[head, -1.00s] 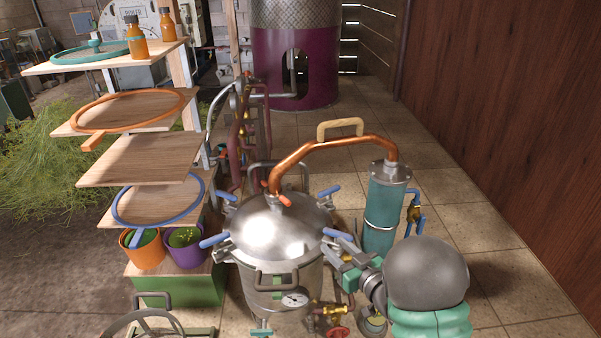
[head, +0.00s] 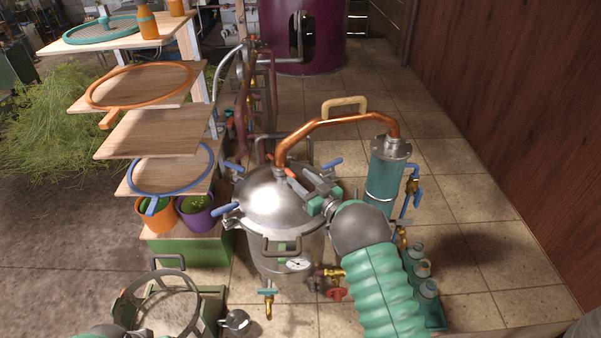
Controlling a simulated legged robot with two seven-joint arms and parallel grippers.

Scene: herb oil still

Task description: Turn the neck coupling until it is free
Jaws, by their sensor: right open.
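The still pot has a domed steel lid (head: 262,205) with blue clamp handles around its rim. A copper neck pipe (head: 335,121) rises from the lid, arches right and ends on the teal condenser (head: 385,178). The neck coupling (head: 280,168) is at the pipe's foot on top of the lid. My right gripper (head: 297,179) is open over the lid, its fingers pointing at the coupling from the right. I cannot tell whether they touch it. The gripper hides part of the lid's right side. My left gripper is not in view.
A pale wooden handle (head: 344,105) stands on the pipe. Shelves with hoop sieves (head: 140,84) stand left. A teal crate of bottles (head: 435,312) is right of my arm. Tiled floor is clear at the far right.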

